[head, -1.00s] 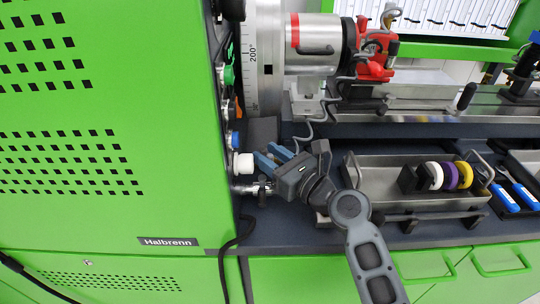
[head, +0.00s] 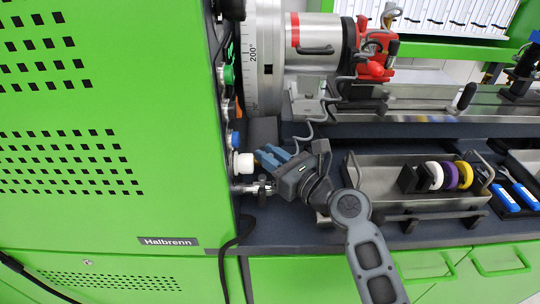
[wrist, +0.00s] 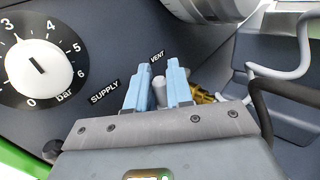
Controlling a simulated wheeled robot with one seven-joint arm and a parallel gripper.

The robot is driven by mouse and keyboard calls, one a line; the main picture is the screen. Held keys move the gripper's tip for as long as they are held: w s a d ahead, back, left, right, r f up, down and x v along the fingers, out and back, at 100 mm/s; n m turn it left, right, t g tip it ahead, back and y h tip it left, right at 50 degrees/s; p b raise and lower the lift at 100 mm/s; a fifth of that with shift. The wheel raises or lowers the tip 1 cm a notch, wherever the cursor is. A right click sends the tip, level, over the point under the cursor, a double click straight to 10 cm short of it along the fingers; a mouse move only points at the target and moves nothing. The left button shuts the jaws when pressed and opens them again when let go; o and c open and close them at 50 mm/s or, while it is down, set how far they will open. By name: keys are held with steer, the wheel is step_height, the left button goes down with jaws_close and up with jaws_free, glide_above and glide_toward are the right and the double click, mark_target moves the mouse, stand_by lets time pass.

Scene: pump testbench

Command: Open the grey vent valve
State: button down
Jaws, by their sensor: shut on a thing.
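The grey vent valve (wrist: 159,92) shows in the wrist view as a small grey handle just below the VENT label (wrist: 157,56) on the dark panel. My gripper (wrist: 158,78) has its two blue fingers on either side of the handle, shut on it. In the head view my gripper (head: 268,156) reaches to the right side of the green cabinet, just right of a white knob (head: 243,163). The valve cannot be made out there.
In the wrist view a white dial (wrist: 38,62) marked in bar and a SUPPLY label (wrist: 104,92) are left of the fingers. A brass fitting (wrist: 203,96) and cables are close on the right. A metal tray (head: 375,174) with coloured rings stands right of my gripper.

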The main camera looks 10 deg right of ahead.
steer(key=shift+w+d+n+g+y+b, duration=0.15)
steer(key=shift+d+n+g+y+b, duration=0.3)
steer(key=shift+n+g+y, duration=0.35)
steer(key=shift+w+d+n+g+y+b, duration=0.1)
steer(key=shift+d+n+g+y+b, duration=0.25)
steer(key=shift+n+g+y, duration=0.45)
steer(key=c, duration=1.2)
jaws_free()
steer(key=shift+o, duration=0.2)
steer(key=s+d+r, duration=0.4)
steer(key=d+r, duration=0.6)
steer(key=r, duration=0.1)
steer(key=shift+s+d+p, duration=0.3)
steer(key=shift+d+p, duration=0.1)
